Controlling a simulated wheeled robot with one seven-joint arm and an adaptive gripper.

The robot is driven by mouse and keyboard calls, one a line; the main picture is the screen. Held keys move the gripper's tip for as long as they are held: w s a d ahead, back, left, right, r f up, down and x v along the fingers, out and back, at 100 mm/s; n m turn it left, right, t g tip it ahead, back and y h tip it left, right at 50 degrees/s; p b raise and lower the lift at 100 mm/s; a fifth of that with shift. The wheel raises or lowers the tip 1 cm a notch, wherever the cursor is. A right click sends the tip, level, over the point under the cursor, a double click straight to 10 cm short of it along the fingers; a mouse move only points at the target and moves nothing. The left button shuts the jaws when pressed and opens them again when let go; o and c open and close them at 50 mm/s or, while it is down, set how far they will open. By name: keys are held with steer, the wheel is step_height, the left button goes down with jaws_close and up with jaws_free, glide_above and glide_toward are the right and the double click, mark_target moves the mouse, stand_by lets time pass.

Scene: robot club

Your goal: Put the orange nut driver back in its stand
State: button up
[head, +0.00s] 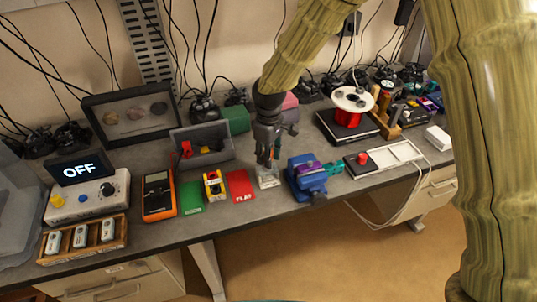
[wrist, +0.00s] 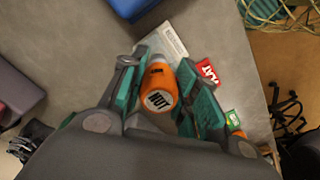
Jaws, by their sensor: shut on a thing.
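In the wrist view the orange nut driver (wrist: 160,85) shows its handle, with "NUT" on the end cap facing the camera. My gripper (wrist: 160,92) is shut on this handle, one finger on each side. The shaft and tip are hidden under the handle. In the head view my gripper (head: 267,158) points down over the middle of the bench, and the driver cannot be made out. A pale, flat-looking piece (wrist: 165,42) lies below the driver. A wooden block with upright tools (head: 388,126) at the back right may be the stand; I cannot confirm this.
A blue vise (head: 308,178) stands close to the right of my gripper. A red card (head: 240,186), a yellow item (head: 214,187) and a green card (head: 192,196) lie to the left. A grey open box (head: 203,147) is behind. A red spool (head: 353,105) stands further right.

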steer(key=shift+f, duration=1.6)
stand_by(2.2)
steer(key=shift+s+f, duration=0.15)
steer(key=shift+f, duration=0.15)
stand_by(1.0)
steer(key=o, duration=0.8)
steer(key=shift+r, duration=0.1)
steer(key=shift+r+p, duration=2.05)
steer(key=shift+r, duration=0.7)
